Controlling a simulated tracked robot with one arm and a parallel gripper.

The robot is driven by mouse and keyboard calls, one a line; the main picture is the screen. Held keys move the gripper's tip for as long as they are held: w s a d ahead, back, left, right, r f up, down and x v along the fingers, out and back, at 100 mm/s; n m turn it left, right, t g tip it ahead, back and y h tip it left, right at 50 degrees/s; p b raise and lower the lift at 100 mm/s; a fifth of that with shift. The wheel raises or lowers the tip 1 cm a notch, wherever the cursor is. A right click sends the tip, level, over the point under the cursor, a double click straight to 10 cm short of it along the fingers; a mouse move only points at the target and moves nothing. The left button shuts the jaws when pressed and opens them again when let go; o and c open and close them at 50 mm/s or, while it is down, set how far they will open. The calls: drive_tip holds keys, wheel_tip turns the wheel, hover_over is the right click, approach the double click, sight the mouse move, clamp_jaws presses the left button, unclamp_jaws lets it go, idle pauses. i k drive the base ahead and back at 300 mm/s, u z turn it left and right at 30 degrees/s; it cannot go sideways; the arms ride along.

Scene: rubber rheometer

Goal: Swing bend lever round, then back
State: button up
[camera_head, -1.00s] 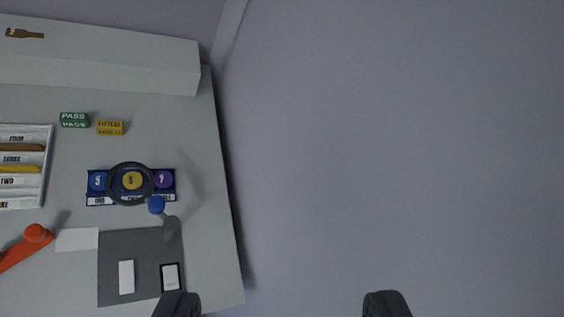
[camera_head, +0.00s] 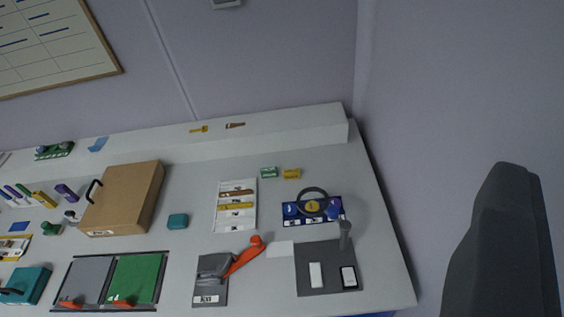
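The bend lever is an orange-red arm (camera_head: 243,258) with a round orange-red knob at its upper right end. Its grey base (camera_head: 211,268) sits on a dark plate with a white label, too small to read surely, at the front middle of the bench. The lever slants up and to the right from the base. A large dark part of mine (camera_head: 505,250) fills the lower right, well apart from the lever. I cannot make out two fingertips, so whether my gripper is open or shut is unclear. Nothing of mine touches the lever.
Left are a green panel (camera_head: 134,279) and a cardboard box (camera_head: 128,196).

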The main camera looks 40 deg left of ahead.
sight(258, 247)
drive_tip(key=z, duration=1.05)
drive_tip(key=k, duration=1)
drive_tip(key=u, duration=1.2)
drive_tip(key=i, duration=1)
drive_tip(key=z, duration=0.05)
